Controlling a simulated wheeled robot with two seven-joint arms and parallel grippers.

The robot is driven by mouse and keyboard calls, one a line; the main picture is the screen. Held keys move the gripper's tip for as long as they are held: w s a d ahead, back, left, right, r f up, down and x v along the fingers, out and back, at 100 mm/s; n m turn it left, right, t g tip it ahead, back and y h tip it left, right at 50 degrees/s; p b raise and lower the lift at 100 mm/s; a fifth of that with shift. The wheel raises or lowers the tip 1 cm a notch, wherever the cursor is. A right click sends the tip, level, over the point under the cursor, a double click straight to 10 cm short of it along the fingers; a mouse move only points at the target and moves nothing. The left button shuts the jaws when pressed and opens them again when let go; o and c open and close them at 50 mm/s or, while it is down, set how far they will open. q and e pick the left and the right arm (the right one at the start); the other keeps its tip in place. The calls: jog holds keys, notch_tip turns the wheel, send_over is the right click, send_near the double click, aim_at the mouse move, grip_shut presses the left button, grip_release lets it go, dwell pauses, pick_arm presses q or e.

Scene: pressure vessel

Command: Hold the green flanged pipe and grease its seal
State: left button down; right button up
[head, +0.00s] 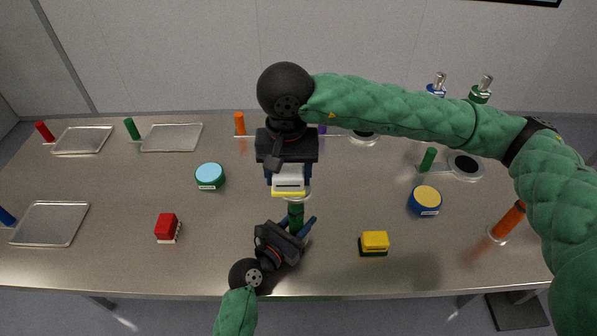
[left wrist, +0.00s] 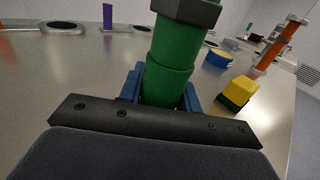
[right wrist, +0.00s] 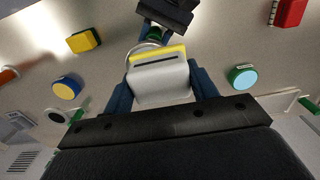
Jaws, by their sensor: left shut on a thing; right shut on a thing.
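The green flanged pipe (head: 296,216) stands roughly upright near the table's front middle. My left gripper (head: 288,231) is shut on it; in the left wrist view the green pipe (left wrist: 172,65) rises between the blue fingers. My right gripper (head: 288,182) is shut on a white block with a yellow face (head: 289,186), seen between the fingers in the right wrist view (right wrist: 160,80). The block is over or beside the pipe's upper end, where a pale ring (right wrist: 141,53) partly shows. I cannot tell whether they touch. Most of the upper flange and the seal are hidden.
A yellow-and-green block (head: 374,243), a blue tin with yellow lid (head: 425,200), a red-and-white block (head: 168,228) and a green tin with light-blue lid (head: 209,176) surround the pipe. An orange pipe (head: 508,221) stands right. Empty trays (head: 49,223) lie left. Bare table separates them.

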aim_at(286, 171)
jog(key=shift+a+r, duration=0.15)
jog(key=shift+a, duration=0.1)
jog(key=shift+r, duration=3.9)
jog(key=shift+d, duration=0.1)
jog(key=s+d+f, duration=0.1)
jog(key=d+f, duration=0.5)
jog(key=d, duration=0.7)
jog(key=s+d+f, duration=0.2)
jog(key=d+f, duration=0.5)
jog(key=d, duration=0.5)
jog(key=s+d+f, duration=0.1)
jog(key=d+f, duration=0.5)
jog(key=d, duration=0.7)
jog(key=shift+s+f, duration=0.15)
jog(key=shift+f, duration=2.35)
jog(key=shift+s+f, duration=0.1)
jog(key=shift+f, duration=2.35)
jog(key=shift+f, duration=0.15)
